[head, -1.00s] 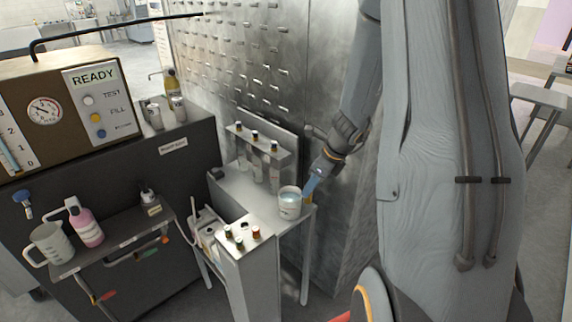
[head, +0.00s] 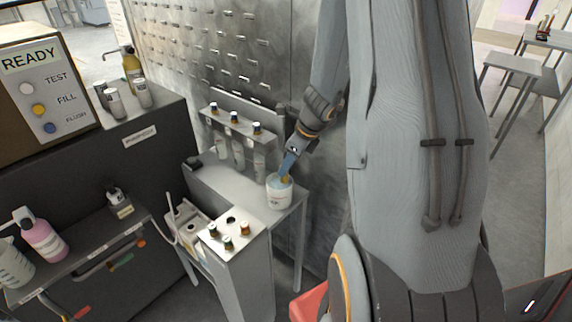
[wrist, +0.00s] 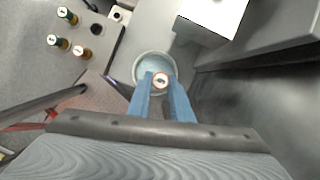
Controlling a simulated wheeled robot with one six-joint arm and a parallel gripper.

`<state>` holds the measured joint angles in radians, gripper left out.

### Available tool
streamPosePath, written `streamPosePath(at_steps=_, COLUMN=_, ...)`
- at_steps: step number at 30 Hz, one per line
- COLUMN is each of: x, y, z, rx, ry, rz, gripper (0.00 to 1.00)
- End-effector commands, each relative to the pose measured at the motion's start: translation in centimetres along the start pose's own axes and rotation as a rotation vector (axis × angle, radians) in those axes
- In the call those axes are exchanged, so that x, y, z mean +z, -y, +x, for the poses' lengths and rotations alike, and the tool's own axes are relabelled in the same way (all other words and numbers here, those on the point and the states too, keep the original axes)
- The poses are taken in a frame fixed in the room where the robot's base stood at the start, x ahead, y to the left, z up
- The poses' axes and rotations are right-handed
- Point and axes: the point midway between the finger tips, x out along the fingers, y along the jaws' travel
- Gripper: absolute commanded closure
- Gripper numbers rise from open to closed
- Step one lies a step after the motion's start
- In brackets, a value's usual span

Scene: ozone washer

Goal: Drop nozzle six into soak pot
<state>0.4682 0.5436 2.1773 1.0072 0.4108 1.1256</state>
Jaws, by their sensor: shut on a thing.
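The soak pot (head: 279,197) is a small white pot with pale blue liquid, standing on the right end of the grey bench shelf. It also shows in the wrist view (wrist: 140,66). My gripper (head: 288,166) is above the pot, pointing down, its blue fingers over the opening. In the wrist view my gripper (wrist: 160,88) is shut on a small nozzle (wrist: 161,80) with a round pale, marked top, over the near part of the pot. I cannot read its number. In the head view an amber bit of the nozzle (head: 285,180) shows at the pot's mouth; its lower end is hidden.
Several capped nozzles (head: 228,242) stand in a white block in front, with one dark empty hole. A rack with tubes (head: 235,128) is behind the pot. A perforated metal wall (head: 230,50) rises behind. A bottle shelf (head: 90,255) is at left.

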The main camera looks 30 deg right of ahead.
Motion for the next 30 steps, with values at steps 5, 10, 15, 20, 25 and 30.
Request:
streamPosePath(at_steps=5, x=-0.68, y=0.08, z=1.51, rx=-0.001, ry=0.000, rz=0.003, gripper=1.00)
streamPosePath(at_steps=10, x=-0.83, y=0.09, z=1.70, rx=-0.001, ry=0.000, rz=0.004, gripper=1.00)
streamPosePath(at_steps=15, x=-0.83, y=0.09, z=1.62, rx=-0.001, ry=0.000, rz=0.004, gripper=1.00)
streamPosePath(at_steps=20, x=-0.83, y=0.10, z=1.61, rx=-0.001, ry=0.000, rz=0.004, gripper=0.59)
streamPosePath(at_steps=25, x=-0.83, y=0.10, z=1.62, rx=-0.001, ry=0.000, rz=0.004, gripper=0.59)
streamPosePath(at_steps=30, x=-0.81, y=0.12, z=1.32, rx=-0.002, ry=0.001, rz=0.003, gripper=0.59)
